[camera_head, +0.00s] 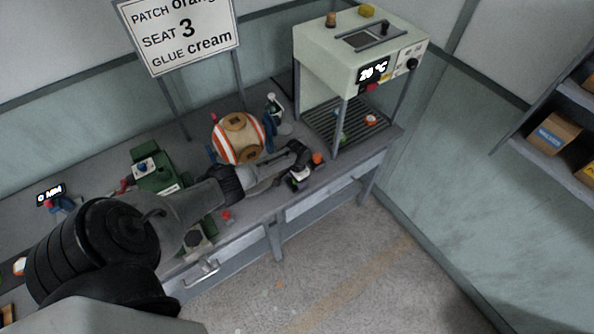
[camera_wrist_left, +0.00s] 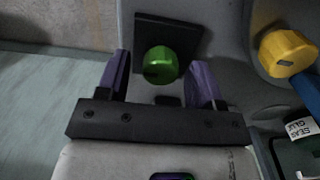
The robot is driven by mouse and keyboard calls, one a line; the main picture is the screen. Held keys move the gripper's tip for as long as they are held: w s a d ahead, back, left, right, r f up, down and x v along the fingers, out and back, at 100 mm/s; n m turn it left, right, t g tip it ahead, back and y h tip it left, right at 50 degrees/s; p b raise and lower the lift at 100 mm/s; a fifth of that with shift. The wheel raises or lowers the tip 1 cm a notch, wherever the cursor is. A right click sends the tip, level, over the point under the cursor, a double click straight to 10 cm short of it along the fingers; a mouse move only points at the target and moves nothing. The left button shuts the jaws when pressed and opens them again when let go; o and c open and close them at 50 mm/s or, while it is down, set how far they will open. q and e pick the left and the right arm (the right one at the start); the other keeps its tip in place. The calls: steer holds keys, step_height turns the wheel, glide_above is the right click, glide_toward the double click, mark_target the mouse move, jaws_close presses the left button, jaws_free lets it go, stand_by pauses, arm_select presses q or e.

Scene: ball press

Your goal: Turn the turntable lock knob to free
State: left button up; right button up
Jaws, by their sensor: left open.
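A round green knob (camera_wrist_left: 161,66) stands before a dark square plate (camera_wrist_left: 186,35) in the left wrist view. My left gripper (camera_wrist_left: 158,76) is open, with one purple finger on each side of the knob and gaps showing between. In the head view my left gripper (camera_head: 298,163) is at the bench's front edge, right of the orange-and-white striped ball (camera_head: 223,137). The gripper and arm hide part of the bench there, and I cannot make out the green knob in that view. My right gripper is not in view.
A yellow knob-like part (camera_wrist_left: 287,52) is close to the right finger. The pale press-like machine (camera_head: 340,68) showing 20 °C stands behind and right. A small bottle (camera_head: 273,107) stands behind the ball, and a green device (camera_head: 152,170) to its left. The floor in front is clear.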

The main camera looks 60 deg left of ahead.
arm_select(q)
step_height(320, 180, up, 14)
steer(key=p, duration=0.2)
steer(key=shift+f+p, duration=0.25)
steer(key=shift+p, duration=0.1)
stand_by(0.4)
